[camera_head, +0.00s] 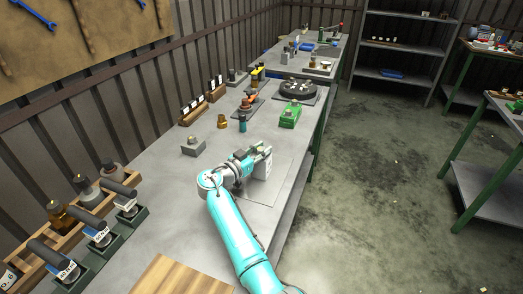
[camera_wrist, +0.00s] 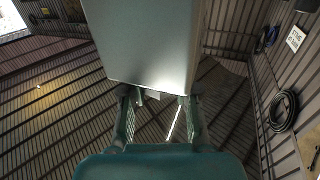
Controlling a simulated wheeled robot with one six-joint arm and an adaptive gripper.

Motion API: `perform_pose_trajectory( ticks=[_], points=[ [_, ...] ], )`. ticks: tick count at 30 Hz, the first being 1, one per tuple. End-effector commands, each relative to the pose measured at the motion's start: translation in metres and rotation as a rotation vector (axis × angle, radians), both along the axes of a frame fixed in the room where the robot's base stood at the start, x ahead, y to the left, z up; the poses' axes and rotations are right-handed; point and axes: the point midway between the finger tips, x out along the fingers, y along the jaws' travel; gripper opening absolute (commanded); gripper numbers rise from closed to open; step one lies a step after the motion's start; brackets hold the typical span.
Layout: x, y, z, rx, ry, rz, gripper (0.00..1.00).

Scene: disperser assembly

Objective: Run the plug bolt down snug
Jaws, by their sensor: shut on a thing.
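My gripper (camera_head: 247,163) is at the middle of the near workbench, at the end of my teal arm. A pale grey box-shaped body (camera_head: 263,160) stands right at its fingers, over a grey plate. In the wrist view my gripper (camera_wrist: 159,98) has its two fingers at the lower edge of this pale grey body (camera_wrist: 150,42), which fills the upper middle. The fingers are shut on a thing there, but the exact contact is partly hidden. I cannot make out the plug bolt in either view.
A green block-like fixture (camera_head: 290,115) and a round dark tray (camera_head: 298,89) stand farther along the workbench. A small grey block (camera_head: 194,146), a brass part (camera_head: 222,121) and a teal bottle-like part (camera_head: 242,123) are nearby. The floor at right is open.

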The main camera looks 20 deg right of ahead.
Motion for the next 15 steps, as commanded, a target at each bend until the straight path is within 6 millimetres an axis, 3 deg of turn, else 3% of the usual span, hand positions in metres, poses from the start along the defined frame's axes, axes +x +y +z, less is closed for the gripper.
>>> perform_pose_trajectory(
  ticks=[15],
  points=[
    [-0.0003,-0.0014,-0.0021,0.001,0.006,-0.247,0.0]
  ],
)
